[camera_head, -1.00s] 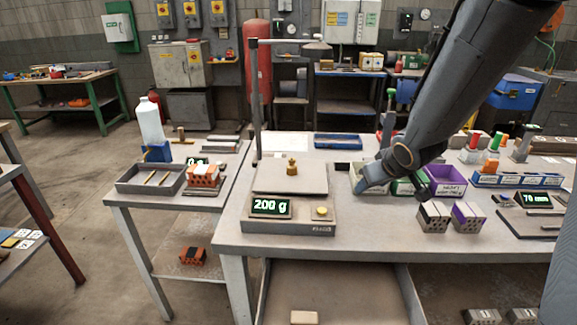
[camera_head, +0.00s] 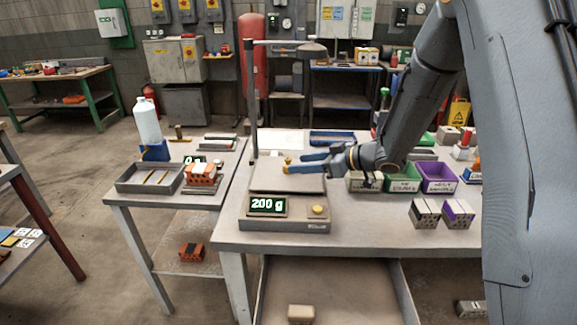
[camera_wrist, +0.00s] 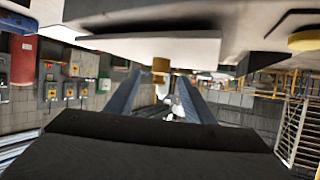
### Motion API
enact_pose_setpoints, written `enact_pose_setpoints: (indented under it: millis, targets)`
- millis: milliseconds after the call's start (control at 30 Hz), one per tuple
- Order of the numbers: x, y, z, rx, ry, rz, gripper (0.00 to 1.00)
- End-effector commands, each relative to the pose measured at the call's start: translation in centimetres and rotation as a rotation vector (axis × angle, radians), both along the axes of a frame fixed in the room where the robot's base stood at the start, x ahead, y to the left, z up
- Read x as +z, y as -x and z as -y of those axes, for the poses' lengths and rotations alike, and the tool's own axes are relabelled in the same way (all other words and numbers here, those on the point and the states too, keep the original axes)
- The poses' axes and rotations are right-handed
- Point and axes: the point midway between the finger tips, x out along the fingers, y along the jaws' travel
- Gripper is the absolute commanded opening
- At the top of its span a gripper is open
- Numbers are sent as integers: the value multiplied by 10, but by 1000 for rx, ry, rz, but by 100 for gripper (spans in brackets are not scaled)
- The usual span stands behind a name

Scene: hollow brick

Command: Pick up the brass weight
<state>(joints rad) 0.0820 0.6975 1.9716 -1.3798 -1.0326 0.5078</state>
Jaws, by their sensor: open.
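The brass weight (camera_head: 288,161) stands on the flat plate of the scale (camera_head: 262,178), whose display reads 200 g. My gripper (camera_head: 288,164) reaches in from the right, low over the plate, with its blue fingers open and their tips at the weight. In the wrist view the brass weight (camera_wrist: 160,66) shows between the far ends of the two fingers (camera_wrist: 160,85), below the plate edge, which appears upside down. In the head view the fingers cover the lower part of the weight. I cannot tell whether they touch it.
A thin post (camera_head: 250,100) with an overhead arm rises behind the scale. A side table at left holds a grey tray (camera_head: 150,178) and an orange brick (camera_head: 200,174).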

Motion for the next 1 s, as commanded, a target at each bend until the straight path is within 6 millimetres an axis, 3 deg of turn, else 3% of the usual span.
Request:
enact_pose_setpoints:
  millis: [233, 533, 833, 1000]
  targets:
    - [-13, -13, -26, 1, 0, 0, 48]
    - [-16, -16, -30, -1, 0, 0, 48]
    - [-16, -16, -30, -1, 2, 1, 0]
    - [-15, -16, -30, -1, 1, 1, 0]
